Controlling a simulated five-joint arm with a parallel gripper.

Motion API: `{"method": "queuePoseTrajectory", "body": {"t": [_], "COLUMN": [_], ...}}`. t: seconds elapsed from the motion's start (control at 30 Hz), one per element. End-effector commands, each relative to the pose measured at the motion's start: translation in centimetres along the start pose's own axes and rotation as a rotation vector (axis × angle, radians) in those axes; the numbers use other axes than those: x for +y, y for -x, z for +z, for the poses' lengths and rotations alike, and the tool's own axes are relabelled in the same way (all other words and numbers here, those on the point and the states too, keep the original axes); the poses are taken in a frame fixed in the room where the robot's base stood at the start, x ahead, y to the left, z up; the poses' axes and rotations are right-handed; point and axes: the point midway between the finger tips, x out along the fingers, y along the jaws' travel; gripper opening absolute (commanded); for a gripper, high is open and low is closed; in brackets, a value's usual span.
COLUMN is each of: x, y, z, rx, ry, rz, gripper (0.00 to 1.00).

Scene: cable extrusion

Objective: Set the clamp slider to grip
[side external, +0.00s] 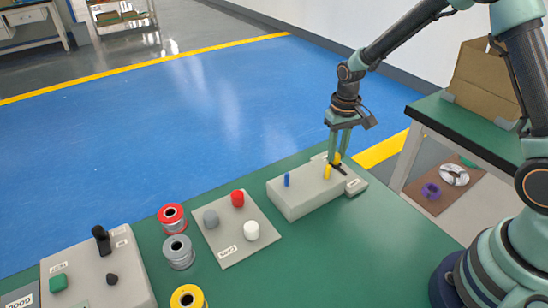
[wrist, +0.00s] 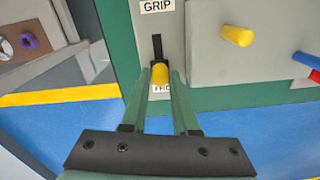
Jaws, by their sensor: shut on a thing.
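The clamp slider is a yellow knob (wrist: 160,75) in a short dark slot (wrist: 157,47). In the wrist view the knob is at the slot's lower end, beside the partly hidden FREE label (wrist: 162,88). The GRIP label (wrist: 158,6) is at the opposite end. My gripper (wrist: 159,80) is shut on the knob, with a finger on each side. In the side view, my gripper (side external: 335,160) points down at the right end of a pale box (side external: 300,202), and the knob (side external: 338,157) is partly hidden by the fingers.
Another yellow peg (side external: 327,172) and a blue peg (side external: 287,180) stand on the same box, close to my gripper. A panel with red, grey and white knobs (side external: 235,230) lies to its left, near several spools (side external: 179,251).

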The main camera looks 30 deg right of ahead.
Motion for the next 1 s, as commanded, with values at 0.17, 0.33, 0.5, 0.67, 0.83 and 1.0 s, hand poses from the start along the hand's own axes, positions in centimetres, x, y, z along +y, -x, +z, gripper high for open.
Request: {"method": "queuePoseTrajectory", "body": {"t": [0.17, 0.33, 0.5, 0.67, 0.83, 1.0], "x": [0.0, 0.0, 0.0, 0.0, 0.1, 0.6], "y": [0.1, 0.1, 0.1, 0.1, 0.1, 0.2], "z": [0.0, 0.0, 0.0, 0.0, 0.8, 2.9], "rx": [-0.001, -0.001, -0.001, -0.001, -0.002, -0.001], "ry": [0.000, 0.000, 0.000, 0.000, 0.000, 0.000], "rz": [0.000, 0.000, 0.000, 0.000, 0.000, 0.000], "gripper": [0.00, 0.00, 0.00, 0.00, 0.00, 0.00]}}
